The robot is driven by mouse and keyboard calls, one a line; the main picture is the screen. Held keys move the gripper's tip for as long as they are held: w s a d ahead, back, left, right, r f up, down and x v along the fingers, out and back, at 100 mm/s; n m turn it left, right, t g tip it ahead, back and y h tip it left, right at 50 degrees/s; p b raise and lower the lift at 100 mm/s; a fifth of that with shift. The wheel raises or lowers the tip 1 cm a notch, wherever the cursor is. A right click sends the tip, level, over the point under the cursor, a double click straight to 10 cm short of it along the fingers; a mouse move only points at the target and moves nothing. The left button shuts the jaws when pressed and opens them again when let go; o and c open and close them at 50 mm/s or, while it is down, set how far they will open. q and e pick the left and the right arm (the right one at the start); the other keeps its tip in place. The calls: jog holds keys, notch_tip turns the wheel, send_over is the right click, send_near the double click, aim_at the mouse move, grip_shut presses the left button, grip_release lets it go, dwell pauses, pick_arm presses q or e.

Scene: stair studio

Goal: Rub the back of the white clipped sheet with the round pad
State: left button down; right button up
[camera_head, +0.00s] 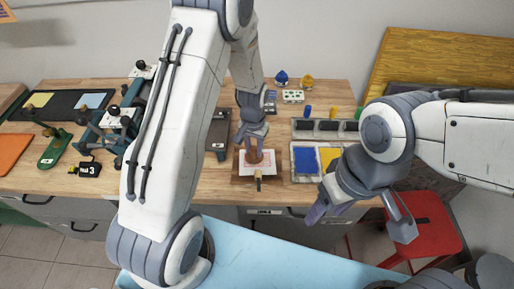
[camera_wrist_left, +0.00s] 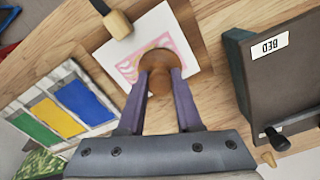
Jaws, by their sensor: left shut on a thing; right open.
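The white sheet (camera_head: 267,171) with a pink print lies on a brown board at the middle of the bench, also in the left wrist view (camera_wrist_left: 177,25). A clip with a wooden block (camera_wrist_left: 118,24) sits at its edge. The round brown pad (camera_wrist_left: 182,15) is on or just over the sheet; contact cannot be told. My left gripper (camera_head: 254,140) is shut on the pad's round wooden knob (camera_wrist_left: 160,82), fingers on either side. The pad hides part of the print. My right gripper (camera_head: 358,222) is open and empty in front of the bench, right of the sheet.
An ink tray (camera_head: 306,177) with blue and yellow pads lies right of the sheet. A dark block marked BED (camera_wrist_left: 268,75) stands beside the board. Green presses (camera_head: 112,125) stand at left. A red stool (camera_head: 425,232) is at lower right.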

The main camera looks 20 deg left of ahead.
pick_arm(q)
jog(key=shift+s+a, duration=0.35)
jog(key=shift+a, duration=0.55)
jog(key=shift+d, duration=0.15)
jog(key=shift+w+d, duration=0.35)
jog(key=shift+d, duration=0.5)
jog(key=shift+w+d, duration=0.3)
jog(key=shift+d, duration=0.6)
jog(key=shift+w+d, duration=0.35)
jog(key=shift+d, duration=0.5)
jog(key=shift+s+d+p, duration=0.3)
jog(key=shift+s, duration=0.25)
jog(key=shift+s+a, duration=0.35)
jog(key=shift+a, duration=0.6)
jog(key=shift+s+a, duration=0.3)
jog(key=shift+a, duration=0.65)
jog(key=shift+s+a, duration=0.35)
jog(key=shift+a, duration=0.6)
jog(key=shift+d, duration=0.15)
